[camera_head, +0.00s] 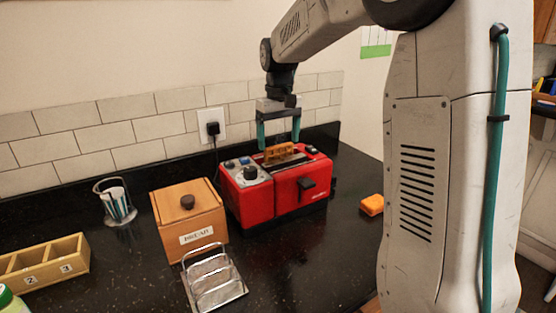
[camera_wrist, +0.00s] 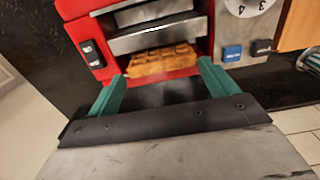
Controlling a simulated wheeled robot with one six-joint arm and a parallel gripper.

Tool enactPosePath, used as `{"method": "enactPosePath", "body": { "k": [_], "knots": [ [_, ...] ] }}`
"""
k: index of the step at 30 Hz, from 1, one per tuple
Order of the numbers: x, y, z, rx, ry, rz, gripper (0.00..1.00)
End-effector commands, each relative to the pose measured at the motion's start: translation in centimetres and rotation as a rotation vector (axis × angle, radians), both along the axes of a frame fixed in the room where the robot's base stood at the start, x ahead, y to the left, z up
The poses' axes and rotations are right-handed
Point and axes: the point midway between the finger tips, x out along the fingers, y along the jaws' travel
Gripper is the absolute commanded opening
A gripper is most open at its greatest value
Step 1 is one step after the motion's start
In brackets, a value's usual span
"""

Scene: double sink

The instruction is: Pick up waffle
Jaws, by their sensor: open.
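A golden-brown waffle (camera_head: 279,151) sticks up out of a slot of the red toaster (camera_head: 273,199) on the black counter. In the wrist view the waffle (camera_wrist: 162,61) lies just beyond the fingertips, in the slot nearest my gripper. My gripper (camera_head: 280,143) points down over the toaster, with its two teal fingers apart on either side of the waffle. In the wrist view my gripper (camera_wrist: 161,78) is open and nothing is held between the fingers. The lower part of the waffle is hidden inside the toaster.
A wooden bread box (camera_head: 190,214) and a wire rack (camera_head: 213,281) stand left of the toaster. An orange block (camera_head: 372,205) lies to its right. A power cord runs up to the wall socket (camera_head: 211,125) behind. The counter's front centre is clear.

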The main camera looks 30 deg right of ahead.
Motion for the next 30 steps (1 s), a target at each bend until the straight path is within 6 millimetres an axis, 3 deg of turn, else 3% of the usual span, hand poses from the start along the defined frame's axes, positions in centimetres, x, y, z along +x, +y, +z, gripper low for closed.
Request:
{"method": "enactPosePath", "body": {
  "k": [15, 22, 23, 24, 25, 30],
  "knots": [
    [-0.5, 0.2, -6.4, 0.0, 0.002, -0.001, 0.85],
    [-0.4, 0.1, -6.6, -0.001, 0.0, -0.002, 0.85],
    [-0.4, 0.1, -6.6, -0.001, 0.0, -0.002, 0.83],
    [-0.4, 0.1, -6.6, -0.001, 0.0, -0.002, 0.72],
    [-0.4, 0.1, -6.6, -0.001, 0.0, -0.002, 0.67],
    [-0.4, 0.1, -6.6, -0.001, 0.0, -0.002, 0.67]
  ]
}}
